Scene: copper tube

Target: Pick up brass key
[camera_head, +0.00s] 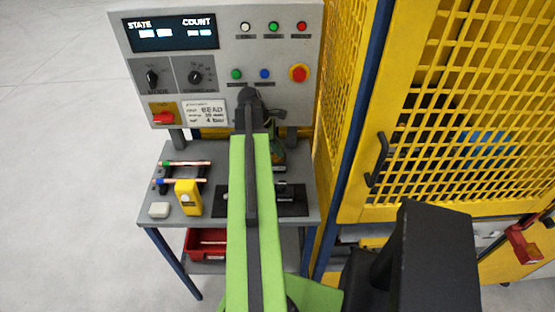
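I cannot make out a brass key in the head view; it may be hidden behind my arm or too small to tell. My green and black arm reaches up the middle of the picture, over the grey bench (218,160) and in front of the control panel (225,70). The dark end of the arm, with my gripper (250,97), shows at the panel's lower middle. Its fingers cannot be told apart, so I cannot see whether it is open or shut, or whether it holds anything.
On the bench's left are a rack with copper tubes (188,164), a yellow device (188,198) and a white block (159,210). A black fixture (290,199) is partly behind my arm. A red bin (206,243) sits below. A yellow mesh cage (455,110) stands close on the right.

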